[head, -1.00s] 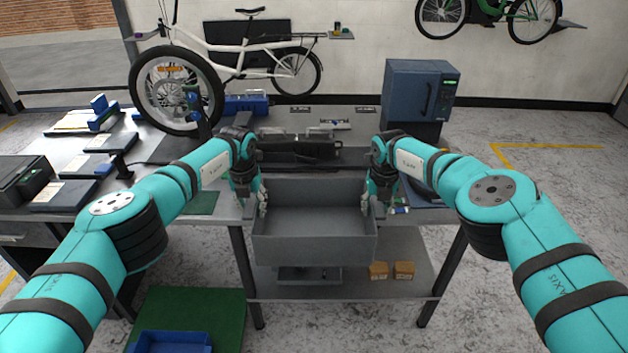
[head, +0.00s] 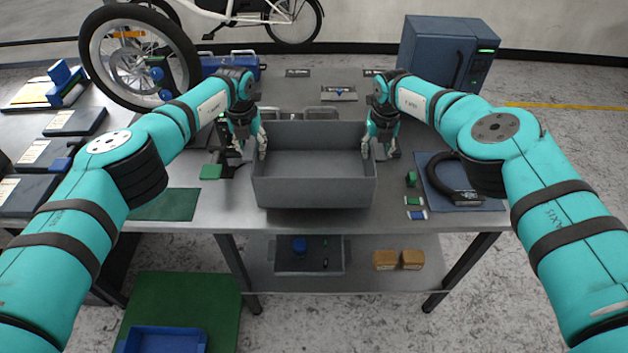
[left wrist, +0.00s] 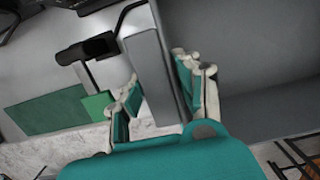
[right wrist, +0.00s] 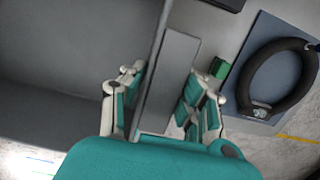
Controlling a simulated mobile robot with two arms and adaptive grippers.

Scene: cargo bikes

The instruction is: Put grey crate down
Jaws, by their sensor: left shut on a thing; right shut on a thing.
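The grey crate (head: 314,192) is open-topped and looks empty. In the head view it is level over the front part of the metal workbench (head: 420,212); I cannot tell whether its base touches the top. My left gripper (head: 250,146) is shut on its left wall, and my right gripper (head: 378,148) is shut on its right wall. In the left wrist view the fingers (left wrist: 153,95) straddle the crate wall (left wrist: 150,62). In the right wrist view the fingers (right wrist: 166,97) straddle the opposite wall (right wrist: 172,70).
A blue mat (head: 470,197) with a black ring-shaped item (head: 447,180) lies right of the crate. A green mat (head: 166,204) lies to the left. A blue boxy machine (head: 447,52) stands at the back right. A lower shelf (head: 350,278) holds a tray and brown boxes.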

